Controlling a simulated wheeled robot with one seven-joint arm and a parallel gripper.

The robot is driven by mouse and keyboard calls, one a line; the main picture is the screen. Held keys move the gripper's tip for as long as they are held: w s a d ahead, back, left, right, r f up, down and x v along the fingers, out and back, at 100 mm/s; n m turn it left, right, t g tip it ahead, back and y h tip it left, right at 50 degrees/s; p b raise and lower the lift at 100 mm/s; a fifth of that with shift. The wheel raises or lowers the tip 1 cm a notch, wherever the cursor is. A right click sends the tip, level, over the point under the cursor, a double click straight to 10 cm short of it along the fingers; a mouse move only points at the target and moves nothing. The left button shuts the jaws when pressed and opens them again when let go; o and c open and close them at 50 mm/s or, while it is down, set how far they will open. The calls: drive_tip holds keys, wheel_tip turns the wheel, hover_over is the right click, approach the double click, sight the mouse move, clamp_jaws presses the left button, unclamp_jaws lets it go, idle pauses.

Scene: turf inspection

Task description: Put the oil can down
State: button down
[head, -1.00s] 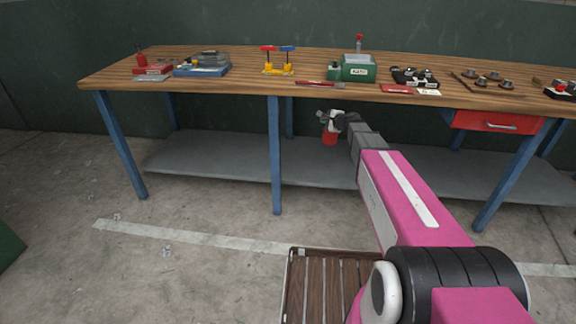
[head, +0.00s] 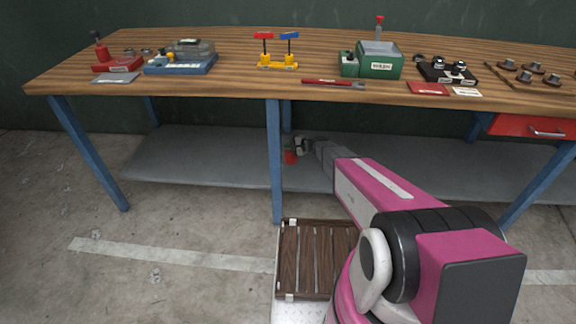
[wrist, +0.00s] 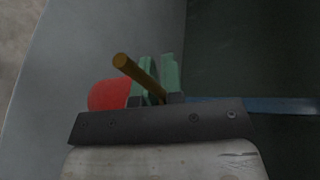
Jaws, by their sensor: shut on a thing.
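The oil can (head: 290,157) shows as a small red body under the bench top, just right of the blue middle leg. In the wrist view its red body (wrist: 107,93) and brass spout (wrist: 138,76) are visible, partly covered by my gripper. My gripper (head: 300,146) is shut on the oil can. The green fingers (wrist: 160,74) close around its upper part in the wrist view. The can is over the grey lower shelf (head: 200,160); I cannot tell whether its base touches the shelf.
The wooden bench top (head: 220,90) is above my gripper and carries several tools and fixtures. The blue middle leg (head: 274,165) is close to the can's left. The lower shelf is bare on both sides. A slatted wooden tray (head: 315,262) is nearer me.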

wheel_tip(320, 180, down, 9)
drive_tip(key=shift+f, duration=0.15)
idle(0.4)
drive_tip(key=shift+f, duration=0.1)
drive_tip(key=c, duration=1.3)
unclamp_jaws()
drive_tip(key=shift+o, duration=0.2)
